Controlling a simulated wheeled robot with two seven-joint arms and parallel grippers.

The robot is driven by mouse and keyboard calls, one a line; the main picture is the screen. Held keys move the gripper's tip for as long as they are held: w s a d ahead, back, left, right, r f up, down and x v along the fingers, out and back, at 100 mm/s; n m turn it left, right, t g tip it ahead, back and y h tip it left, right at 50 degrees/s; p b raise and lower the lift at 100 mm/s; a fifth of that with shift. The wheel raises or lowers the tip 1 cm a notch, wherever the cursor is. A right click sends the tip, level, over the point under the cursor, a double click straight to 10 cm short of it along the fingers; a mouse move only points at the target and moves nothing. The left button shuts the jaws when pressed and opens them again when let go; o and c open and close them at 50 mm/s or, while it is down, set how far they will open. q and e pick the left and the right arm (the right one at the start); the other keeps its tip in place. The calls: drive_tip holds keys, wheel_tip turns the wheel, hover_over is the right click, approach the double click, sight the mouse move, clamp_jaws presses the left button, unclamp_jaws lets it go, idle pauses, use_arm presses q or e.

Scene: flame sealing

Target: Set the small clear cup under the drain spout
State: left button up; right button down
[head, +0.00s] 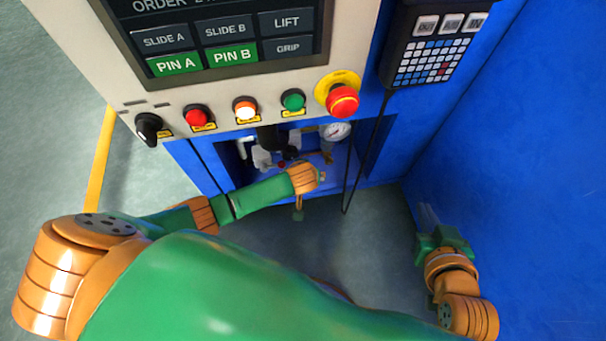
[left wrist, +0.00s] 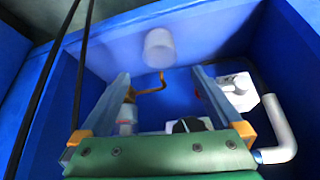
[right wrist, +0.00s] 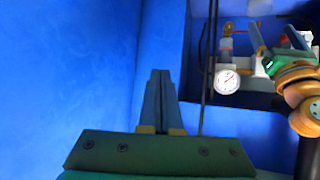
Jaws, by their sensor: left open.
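The small clear cup looks like a pale, translucent cylinder (left wrist: 160,48) against the blue cabinet surface in the left wrist view. My left gripper (left wrist: 160,75) is open and empty, its two fingers pointing towards the cup, which appears apart from them and beyond their tips. A bent brass spout (left wrist: 152,86) shows between the fingers. My left gripper also shows in the right wrist view (right wrist: 275,42), inside the cabinet recess; my wrist hides it in the head view. My right gripper (head: 428,212) hangs low beside the blue wall; its fingers are together and empty in the right wrist view (right wrist: 160,75).
The control panel (head: 215,85) with buttons overhangs the recess. A pressure gauge (head: 336,131) sits at its upper right, and white fittings (left wrist: 240,92) with a grey pipe (left wrist: 278,125) lie beside my left fingers. A black cable (head: 367,150) hangs across the opening's right side.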

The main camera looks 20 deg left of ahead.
use_arm(q)
drive_tip(key=s+d+r+m+h, duration=0.3)
drive_tip(key=s+d+r+h, duration=0.15)
drive_tip(key=d, duration=0.25)
drive_tip(key=s+a+r+m+t, duration=0.3)
drive_tip(key=s+a+r, duration=0.2)
drive_tip(key=r, duration=0.3)
drive_tip(key=shift+a+r+m+t+y, duration=0.3)
drive_tip(key=shift+a+y, duration=0.05)
use_arm(e)
drive_tip(key=s+f+g, duration=0.1)
drive_tip(key=s+d+f+g, duration=0.1)
drive_tip(key=shift+s+f+h, duration=0.3)
drive_tip(key=shift+s+f, duration=0.05)
drive_tip(key=shift+s, duration=0.05)
